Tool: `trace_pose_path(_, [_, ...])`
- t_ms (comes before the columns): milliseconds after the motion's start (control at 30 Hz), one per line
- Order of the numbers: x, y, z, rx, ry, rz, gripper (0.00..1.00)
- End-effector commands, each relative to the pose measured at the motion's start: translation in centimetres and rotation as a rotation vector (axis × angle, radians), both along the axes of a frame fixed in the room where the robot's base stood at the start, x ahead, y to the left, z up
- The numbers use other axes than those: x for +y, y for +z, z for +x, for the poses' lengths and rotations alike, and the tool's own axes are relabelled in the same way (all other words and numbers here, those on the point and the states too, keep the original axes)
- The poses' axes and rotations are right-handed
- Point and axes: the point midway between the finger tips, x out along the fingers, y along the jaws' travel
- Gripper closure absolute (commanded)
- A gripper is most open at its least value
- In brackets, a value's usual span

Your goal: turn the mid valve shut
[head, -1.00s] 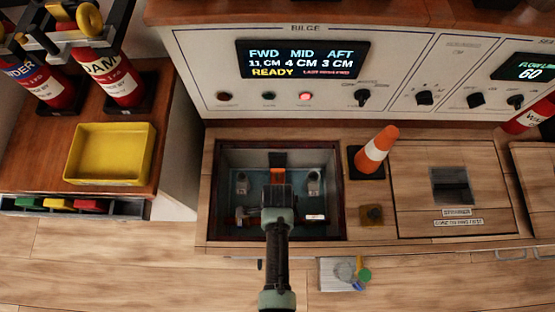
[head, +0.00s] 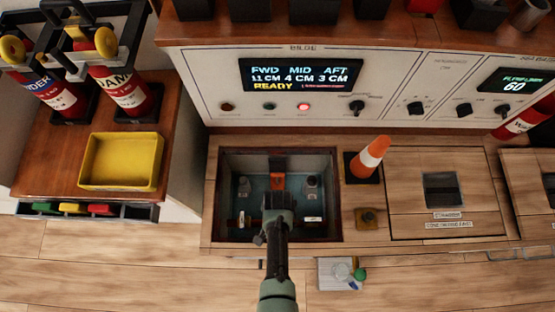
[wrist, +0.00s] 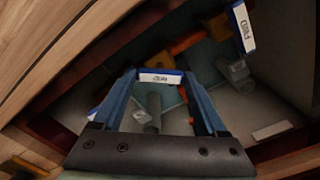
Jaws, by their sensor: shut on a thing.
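My gripper (head: 278,197) reaches down into the open bilge hatch (head: 225,232). In the wrist view its two fingers (wrist: 158,82) are closed about a blue-edged piece with a white tag (wrist: 160,78). The tag is upside down and seems to read MID, so I take it for the mid valve's handle. Another white-tagged blue handle (wrist: 243,28) stands to the upper right in the wrist view. An orange part (head: 277,181) shows just beyond my gripper in the head view.
Grey fittings (head: 244,187) stand inside the hatch, whose dark walls are close around my gripper. The bilge display (head: 301,75) reads FWD 11, MID 4, AFT 3 cm, READY. A yellow tray (head: 121,161) sits at left.

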Motion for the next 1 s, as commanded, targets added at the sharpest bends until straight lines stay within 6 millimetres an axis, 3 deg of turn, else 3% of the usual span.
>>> trace_pose_path(500, [-0.01,0.08,-0.03,0.001,0.458,0.0,0.81])
trace_pose_path(1000, [-0.01,0.01,-0.02,0.001,0.672,0.0,0.81])
